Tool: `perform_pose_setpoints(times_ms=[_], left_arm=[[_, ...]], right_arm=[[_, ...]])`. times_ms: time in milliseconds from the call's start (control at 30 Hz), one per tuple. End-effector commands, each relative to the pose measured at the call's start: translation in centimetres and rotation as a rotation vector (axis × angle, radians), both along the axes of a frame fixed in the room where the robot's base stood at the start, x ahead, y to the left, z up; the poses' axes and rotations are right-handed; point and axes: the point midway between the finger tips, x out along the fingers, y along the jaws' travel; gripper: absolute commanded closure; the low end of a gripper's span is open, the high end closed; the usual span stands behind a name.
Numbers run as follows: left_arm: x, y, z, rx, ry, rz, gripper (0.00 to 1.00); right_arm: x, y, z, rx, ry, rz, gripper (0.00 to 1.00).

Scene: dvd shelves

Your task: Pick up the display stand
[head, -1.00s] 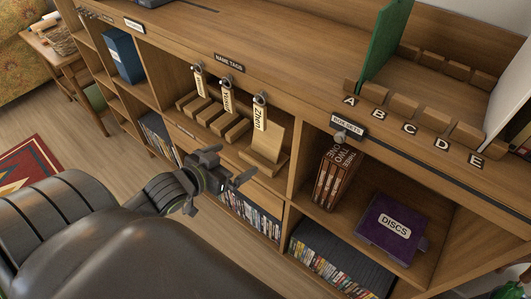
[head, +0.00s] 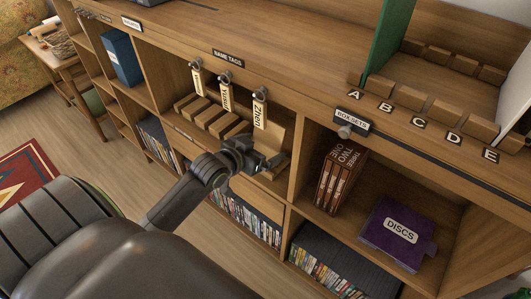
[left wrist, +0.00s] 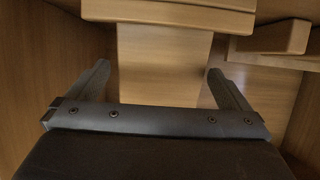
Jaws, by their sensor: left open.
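The display stand (head: 276,134) is a light wooden piece with a leaning back, at the right end of the name-tags compartment. My left gripper (head: 265,162) is in front of it and hides its lower part in the head view. In the left wrist view, a pale wooden panel that looks like the stand (left wrist: 165,60) shows between the two spread fingers (left wrist: 158,70), with a gap on both sides. The gripper is open and holds nothing. My right gripper is not in view.
Several wooden blocks (head: 210,117) sit left of the stand; one edge (left wrist: 275,38) shows close by in the left wrist view. Name tags, including "Zhen" (head: 260,113), hang above. A divider stands to the right, then box sets (head: 338,180) and a purple discs case (head: 398,232).

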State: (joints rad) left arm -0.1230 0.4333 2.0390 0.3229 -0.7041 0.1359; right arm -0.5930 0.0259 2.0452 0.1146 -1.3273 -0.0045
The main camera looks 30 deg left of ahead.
Motion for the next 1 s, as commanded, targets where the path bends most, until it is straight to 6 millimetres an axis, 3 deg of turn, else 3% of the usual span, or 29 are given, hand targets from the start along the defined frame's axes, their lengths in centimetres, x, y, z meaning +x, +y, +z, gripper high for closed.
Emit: perform_pose_setpoints(times_ms=[300, 567, 867, 1000], left_arm=[[3.9, -0.1, -2.0, 0.0, -0.002, 0.0, 0.0], [4.2, -0.1, -2.1, 0.0, -0.001, 0.0, 0.0], [4.2, -0.1, -2.1, 0.0, -0.001, 0.0, 0.35], [4.2, -0.1, -2.0, 0.001, -0.002, 0.0, 0.36]], right_arm=[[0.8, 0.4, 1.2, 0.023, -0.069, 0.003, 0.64], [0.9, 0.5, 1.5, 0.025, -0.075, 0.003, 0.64], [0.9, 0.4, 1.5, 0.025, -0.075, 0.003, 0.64], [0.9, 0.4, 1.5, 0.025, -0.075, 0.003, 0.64]])
